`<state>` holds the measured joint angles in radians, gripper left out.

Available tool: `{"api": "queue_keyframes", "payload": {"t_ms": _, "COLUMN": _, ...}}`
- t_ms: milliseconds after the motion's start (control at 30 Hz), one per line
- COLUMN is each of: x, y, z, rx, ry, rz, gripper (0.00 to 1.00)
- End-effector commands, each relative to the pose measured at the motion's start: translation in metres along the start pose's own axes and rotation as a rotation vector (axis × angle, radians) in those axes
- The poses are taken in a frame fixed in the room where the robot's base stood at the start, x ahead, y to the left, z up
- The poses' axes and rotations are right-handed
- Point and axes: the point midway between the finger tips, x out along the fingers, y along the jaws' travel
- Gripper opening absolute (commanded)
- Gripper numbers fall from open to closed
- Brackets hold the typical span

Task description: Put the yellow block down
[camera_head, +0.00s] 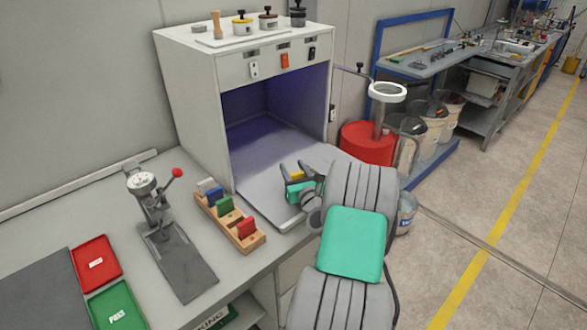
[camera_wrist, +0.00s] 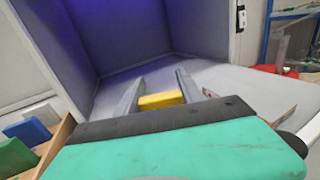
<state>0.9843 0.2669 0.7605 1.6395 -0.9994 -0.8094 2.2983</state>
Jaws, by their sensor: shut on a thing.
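The yellow block (camera_wrist: 161,100) is between the two fingers of my gripper (camera_wrist: 158,92) in the wrist view. In the head view the yellow block (camera_head: 297,175) shows as a small patch at my gripper (camera_head: 299,170). My gripper is shut on it, at the open front of the white cabinet (camera_head: 190,95), over the cabinet's pale floor (camera_head: 262,150). I cannot tell whether the block touches the floor. A wooden rack (camera_head: 249,241) on the bench left of my gripper holds several coloured blocks, among them a blue, a green and a red one.
A gauge press with a red-knobbed lever (camera_head: 155,200) stands left of the rack. Red (camera_head: 96,262) and green (camera_head: 117,308) trays lie at the lower left. A red drum (camera_head: 366,142) stands right of the cabinet. The cabinet's inner floor looks clear.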

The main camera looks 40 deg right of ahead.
Motion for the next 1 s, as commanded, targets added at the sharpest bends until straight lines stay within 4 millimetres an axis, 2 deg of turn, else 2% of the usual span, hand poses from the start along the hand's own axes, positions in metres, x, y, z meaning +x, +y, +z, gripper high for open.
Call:
{"api": "queue_keyframes", "payload": {"t_ms": 67, "x": 0.0, "y": 0.0, "z": 0.0, "rx": 0.0, "ry": 0.0, "rz": 0.0, "gripper": 0.5}}
{"api": "queue_keyframes", "payload": {"t_ms": 300, "x": 0.0, "y": 0.0, "z": 0.0, "rx": 0.0, "ry": 0.0, "rz": 0.0, "gripper": 0.69}}
{"api": "queue_keyframes", "payload": {"t_ms": 600, "x": -0.003, "y": 0.0, "z": -0.001, "rx": 0.0, "ry": 0.001, "rz": -0.001, "gripper": 0.7}}
{"api": "queue_keyframes", "payload": {"t_ms": 667, "x": -0.01, "y": -0.001, "z": -0.003, "rx": 0.0, "ry": 0.003, "rz": -0.002, "gripper": 0.7}}
{"api": "queue_keyframes", "payload": {"t_ms": 900, "x": -0.058, "y": -0.002, "z": -0.003, "rx": 0.002, "ry": 0.0, "rz": -0.005, "gripper": 0.7}}
{"api": "queue_keyframes", "payload": {"t_ms": 1000, "x": -0.072, "y": -0.002, "z": -0.002, "rx": 0.0, "ry": 0.001, "rz": -0.004, "gripper": 0.7}}
